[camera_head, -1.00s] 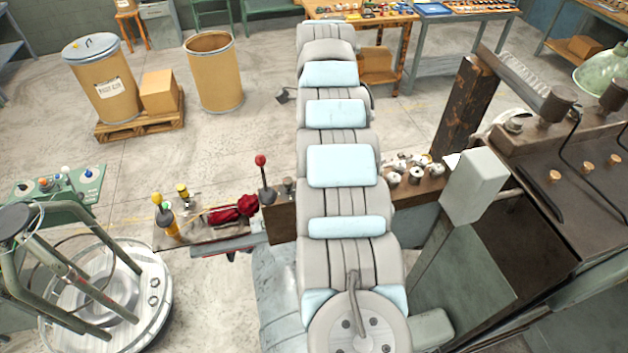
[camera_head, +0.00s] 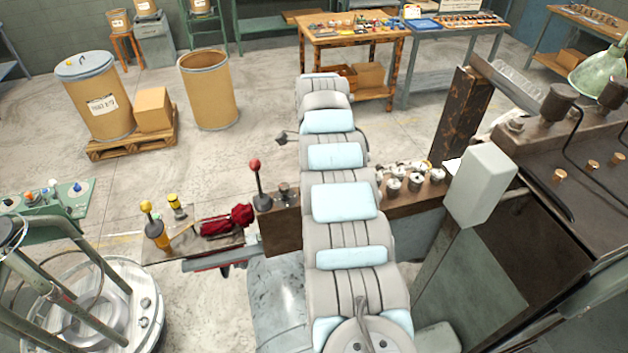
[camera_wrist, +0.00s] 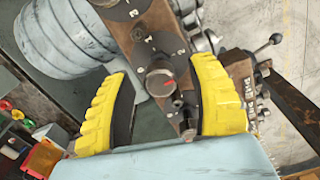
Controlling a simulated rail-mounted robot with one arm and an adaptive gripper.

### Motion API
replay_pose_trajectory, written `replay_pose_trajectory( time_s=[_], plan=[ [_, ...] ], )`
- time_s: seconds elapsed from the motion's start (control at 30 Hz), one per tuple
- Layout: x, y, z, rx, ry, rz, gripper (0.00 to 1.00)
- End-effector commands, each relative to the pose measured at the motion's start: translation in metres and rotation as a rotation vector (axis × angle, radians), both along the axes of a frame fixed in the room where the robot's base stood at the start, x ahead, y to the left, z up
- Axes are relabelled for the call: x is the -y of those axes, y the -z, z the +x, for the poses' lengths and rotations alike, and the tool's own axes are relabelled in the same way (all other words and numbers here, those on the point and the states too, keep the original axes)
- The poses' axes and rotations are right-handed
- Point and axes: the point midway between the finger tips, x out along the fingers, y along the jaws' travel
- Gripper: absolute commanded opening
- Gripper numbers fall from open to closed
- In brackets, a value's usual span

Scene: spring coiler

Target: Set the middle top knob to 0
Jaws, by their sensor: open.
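In the wrist view my gripper (camera_wrist: 163,74) shows two yellow ribbed fingers, spread wide and empty. I cannot tell for sure which one is the middle top knob. In the head view my own arm hides the gripper and these knobs.
In the wrist view a large grey ribbed cylinder (camera_wrist: 75,35) stands left of the dial plate, and a black-knobbed lever (camera_wrist: 270,42) at the right. In the head view a red-topped lever (camera_head: 256,180) stands left of my arm and several metal rollers (camera_head: 415,181) right of it.

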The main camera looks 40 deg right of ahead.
Motion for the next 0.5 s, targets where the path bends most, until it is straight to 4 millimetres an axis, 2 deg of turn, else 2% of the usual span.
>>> replay_pose_trajectory(
  time_s=[0.2, 0.4, 0.5],
  plan=[
    [0.0, 0.0, 0.0, 0.0, 0.0, 0.0, 0.58],
    [-0.0002, 0.0002, -0.0001, -0.001, 0.0, 0.001, 0.01],
    [-0.0003, 0.0002, 0.0, -0.001, 0.0, 0.001, 0.0]
  ],
)
